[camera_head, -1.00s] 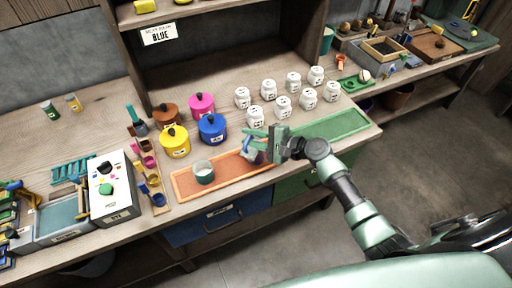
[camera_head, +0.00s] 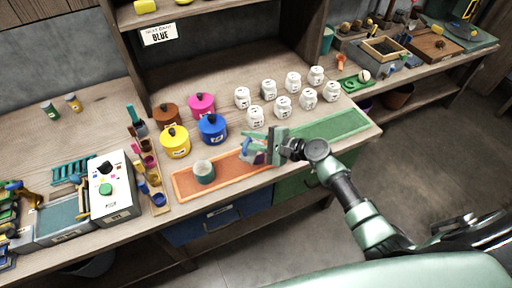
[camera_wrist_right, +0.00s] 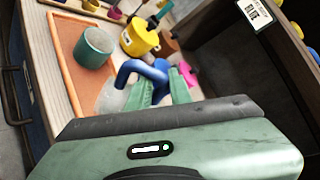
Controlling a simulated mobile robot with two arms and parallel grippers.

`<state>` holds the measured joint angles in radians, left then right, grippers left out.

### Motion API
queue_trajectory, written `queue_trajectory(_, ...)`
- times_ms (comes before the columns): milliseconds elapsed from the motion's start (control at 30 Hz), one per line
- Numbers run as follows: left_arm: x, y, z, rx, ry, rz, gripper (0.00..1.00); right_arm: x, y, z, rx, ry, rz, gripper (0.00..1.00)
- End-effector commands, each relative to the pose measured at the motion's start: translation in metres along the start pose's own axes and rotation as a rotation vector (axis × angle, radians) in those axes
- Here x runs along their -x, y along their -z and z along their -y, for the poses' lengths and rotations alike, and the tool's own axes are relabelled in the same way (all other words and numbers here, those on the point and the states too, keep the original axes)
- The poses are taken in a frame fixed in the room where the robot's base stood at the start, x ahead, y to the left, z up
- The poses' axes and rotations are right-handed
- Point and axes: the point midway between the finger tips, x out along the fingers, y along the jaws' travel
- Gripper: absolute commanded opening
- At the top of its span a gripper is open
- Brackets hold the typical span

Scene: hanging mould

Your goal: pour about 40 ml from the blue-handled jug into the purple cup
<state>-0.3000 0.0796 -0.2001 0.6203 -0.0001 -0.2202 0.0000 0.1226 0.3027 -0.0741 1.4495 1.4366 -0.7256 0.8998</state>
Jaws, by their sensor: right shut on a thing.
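The blue-handled jug is clear-bodied. In the right wrist view its blue handle (camera_wrist_right: 140,72) is between the fingers of my right gripper (camera_wrist_right: 158,88), and its see-through body (camera_wrist_right: 110,98) is partly hidden. In the head view my right gripper (camera_head: 270,145) is shut on the jug (camera_head: 253,153) over the right part of the orange tray. The jug's exact tilt and contents are unclear. A teal cup (camera_head: 204,172) stands upright on the tray, left of the jug and apart from it; it also shows in the wrist view (camera_wrist_right: 95,47). My left gripper is not visible.
The orange tray (camera_head: 184,187) and a green mat (camera_head: 340,124) lie along the bench front. Yellow (camera_head: 175,144), blue (camera_head: 212,129), pink and brown pots stand behind, with several white jars (camera_head: 283,107). A white box (camera_head: 109,188) with knobs stands left.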

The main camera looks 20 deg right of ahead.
Motion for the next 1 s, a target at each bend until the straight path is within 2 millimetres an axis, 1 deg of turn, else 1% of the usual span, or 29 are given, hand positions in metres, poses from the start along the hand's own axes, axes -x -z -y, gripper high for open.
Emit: queue_trajectory(1000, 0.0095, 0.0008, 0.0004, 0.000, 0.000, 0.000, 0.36, 0.0004, 0.0025, 0.0066, -0.108, -0.027, 0.023, 0.00)
